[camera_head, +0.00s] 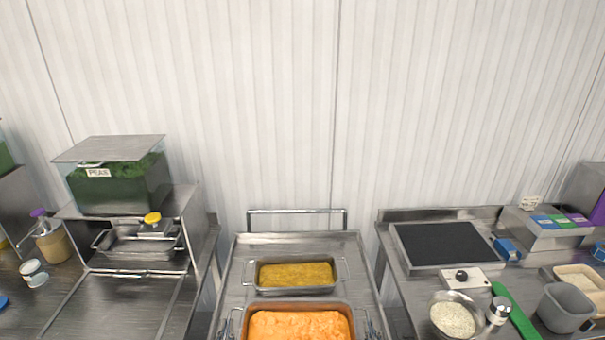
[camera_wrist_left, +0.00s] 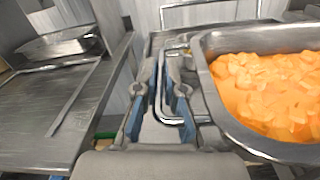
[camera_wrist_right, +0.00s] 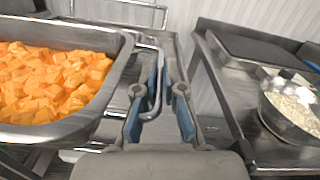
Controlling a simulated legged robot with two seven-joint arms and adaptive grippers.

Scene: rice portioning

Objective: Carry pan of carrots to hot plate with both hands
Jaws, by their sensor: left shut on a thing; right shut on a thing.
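The metal pan of orange carrots (camera_head: 298,325) is at the bottom middle of the head view, at the near end of the metal cart. My left gripper (camera_head: 228,327) is shut on the pan's left handle; the left wrist view shows its fingers (camera_wrist_left: 160,95) around the wire handle (camera_wrist_left: 165,120). My right gripper (camera_head: 372,328) is shut on the right handle; the right wrist view shows its fingers (camera_wrist_right: 160,90) around that handle (camera_wrist_right: 155,100). The hot plate (camera_head: 440,244), a black flat surface in a metal frame, is on the right counter with nothing on it.
A second pan with yellow food (camera_head: 295,291) sits on the cart (camera_head: 245,252) behind the carrots. A control box (camera_head: 461,278), a bowl of rice (camera_head: 452,316), a shaker (camera_head: 498,311) and a green utensil (camera_head: 515,310) lie in front of the hot plate. A gap separates cart and right counter.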

